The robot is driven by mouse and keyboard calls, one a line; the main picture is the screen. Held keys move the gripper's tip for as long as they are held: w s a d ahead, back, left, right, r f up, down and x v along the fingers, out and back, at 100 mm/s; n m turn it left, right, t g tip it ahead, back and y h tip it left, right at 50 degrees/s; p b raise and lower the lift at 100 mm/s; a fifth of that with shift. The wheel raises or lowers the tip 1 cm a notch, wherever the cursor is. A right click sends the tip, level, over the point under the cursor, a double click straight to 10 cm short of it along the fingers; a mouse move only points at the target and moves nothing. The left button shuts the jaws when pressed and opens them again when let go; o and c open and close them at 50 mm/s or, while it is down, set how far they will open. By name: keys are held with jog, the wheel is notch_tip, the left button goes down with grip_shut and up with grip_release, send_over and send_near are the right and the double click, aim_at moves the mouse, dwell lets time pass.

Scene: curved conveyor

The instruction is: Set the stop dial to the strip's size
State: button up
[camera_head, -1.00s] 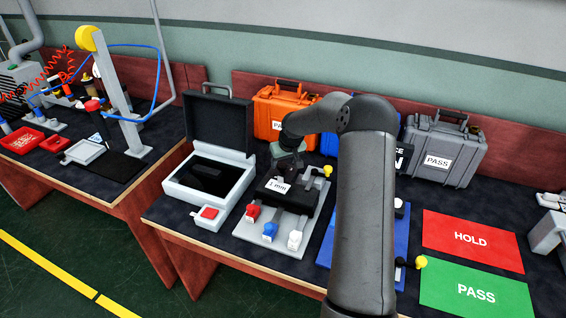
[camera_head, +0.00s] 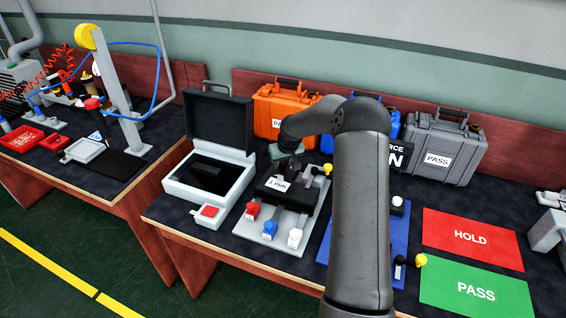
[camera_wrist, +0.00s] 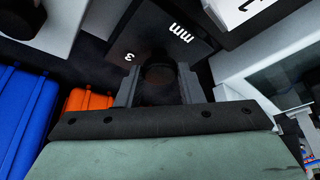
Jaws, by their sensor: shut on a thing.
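The stop dial, a dark round knob (camera_wrist: 158,70), sits on a dark plate marked "mm" and "3" in the wrist view. My gripper (camera_wrist: 158,86) is shut on the knob, one finger on each side. In the head view my gripper (camera_head: 287,168) is at the back of the black block (camera_head: 292,190) on a light grey base (camera_head: 255,234). A white label (camera_head: 278,184) on the block reads "1 mm". My gripper and arm hide the dial in the head view. I cannot make out a strip.
An open grey case (camera_head: 215,170) stands left, with a red button box (camera_head: 208,212) in front. Red, blue and white knobs line the base's front. Orange (camera_head: 284,108) and grey (camera_head: 443,145) cases stand behind. Red HOLD (camera_head: 471,238) and green PASS (camera_head: 476,290) mats lie right.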

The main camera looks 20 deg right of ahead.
jog(key=shift+f, duration=0.1)
jog(key=m+b, duration=0.1)
jog(key=m+h+b, duration=0.1)
jog(key=b, duration=0.1)
jog(key=m+b, duration=0.2)
jog(key=shift+w+a+f+h, duration=0.1)
jog(key=shift+a+f+h, duration=0.05)
jog(key=shift+a+h, duration=0.15)
jog(key=m+g+h+b, duration=0.1)
jog(key=m+b, duration=0.1)
jog(key=shift+m, duration=0.4)
jog(key=m, duration=0.1)
jog(key=m+b, duration=0.1)
jog(key=shift+w+a+r+m+g+h, duration=0.1)
jog(key=shift+r+m+g+h, duration=0.1)
jog(key=shift+m+g+h, duration=0.15)
jog(key=m, duration=0.2)
jog(key=m+g+h, duration=0.1)
jog(key=m, duration=0.1)
jog(key=shift+w+r+g, duration=0.1)
jog(key=shift+g, duration=0.15)
jog(key=shift+w+m+g+p, duration=0.1)
jog(key=shift+m+g+p, duration=0.6)
jog(key=shift+m, duration=1.35)
jog(key=o, duration=1)
jog(key=shift+c, duration=0.2)
